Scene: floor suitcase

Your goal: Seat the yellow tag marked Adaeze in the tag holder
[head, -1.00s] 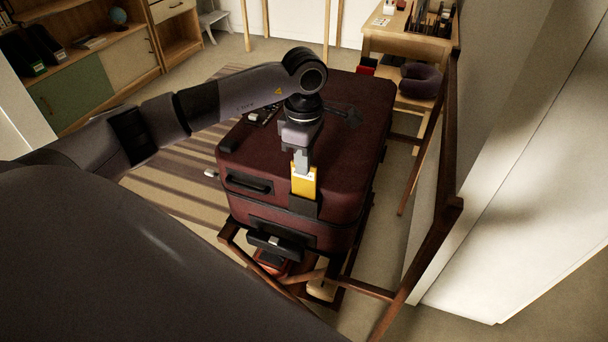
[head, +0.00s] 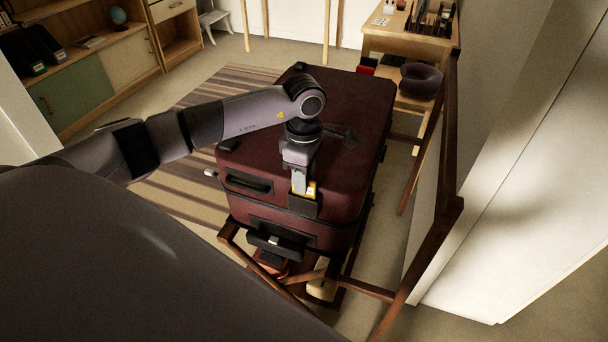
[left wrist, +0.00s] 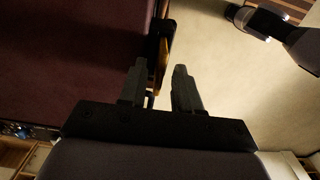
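The yellow tag (head: 311,188) stands in the black tag holder (head: 304,206) on the near face of the maroon suitcase (head: 335,120). Only its top part shows in the head view; the rest is hidden by the holder and my finger. My left gripper (head: 303,187) is right at the tag's top. In the left wrist view, the fingers of my left gripper (left wrist: 160,88) are apart, with the tag (left wrist: 163,58) edge-on ahead, between them and nearer the left finger. The name on the tag is not readable.
The suitcase rests on a wooden rack (head: 370,290). Its dark side handle (head: 248,183) is left of the holder. A wooden rail (head: 450,210) and white panel stand at the right. A desk with a neck pillow (head: 421,80) is behind.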

